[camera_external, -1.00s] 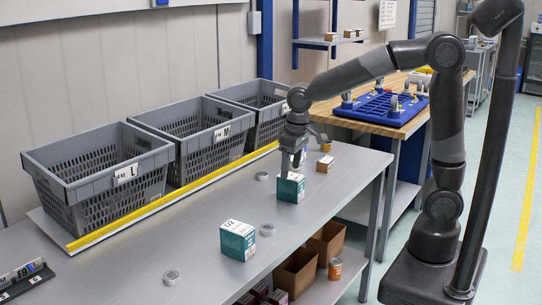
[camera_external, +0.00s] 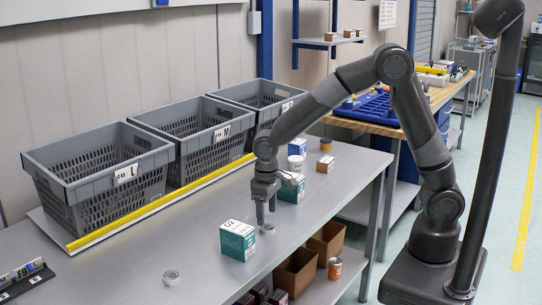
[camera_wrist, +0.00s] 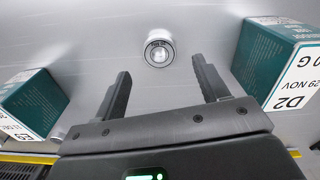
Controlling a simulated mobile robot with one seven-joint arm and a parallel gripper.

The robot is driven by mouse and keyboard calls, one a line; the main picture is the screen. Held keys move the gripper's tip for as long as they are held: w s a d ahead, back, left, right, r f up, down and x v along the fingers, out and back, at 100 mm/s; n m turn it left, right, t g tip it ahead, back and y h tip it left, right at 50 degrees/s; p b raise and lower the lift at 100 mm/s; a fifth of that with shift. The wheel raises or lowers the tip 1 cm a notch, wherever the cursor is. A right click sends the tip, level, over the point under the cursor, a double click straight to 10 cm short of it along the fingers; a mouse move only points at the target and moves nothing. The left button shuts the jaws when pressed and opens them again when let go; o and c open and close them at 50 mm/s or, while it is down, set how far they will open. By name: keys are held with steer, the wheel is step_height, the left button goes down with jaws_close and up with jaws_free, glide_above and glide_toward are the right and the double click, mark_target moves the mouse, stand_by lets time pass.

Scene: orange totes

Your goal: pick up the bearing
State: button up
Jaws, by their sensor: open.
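A round metal bearing (camera_external: 267,230) lies flat on the grey table beside a teal and white box, just below my gripper (camera_external: 265,219). In the wrist view the bearing (camera_wrist: 158,48) shows as a bright ring just beyond and between my two fingertips (camera_wrist: 161,68). My fingers are apart with nothing between them. A second round metal bearing (camera_external: 171,276) lies nearer the front of the table.
Teal boxes stand on either side of the gripper: one nearer (camera_external: 238,240), one farther (camera_external: 291,188). Three grey crates line the back behind a yellow strip (camera_external: 150,208). A white tub (camera_external: 295,163) and small cardboard box (camera_external: 325,164) stand farther along.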

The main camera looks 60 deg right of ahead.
mark_target(267, 227)
step_height(267, 227, down, 5)
steer(key=shift+s+r, duration=0.1)
steer(key=shift+r, duration=0.1)
steer(key=c, duration=1.1)
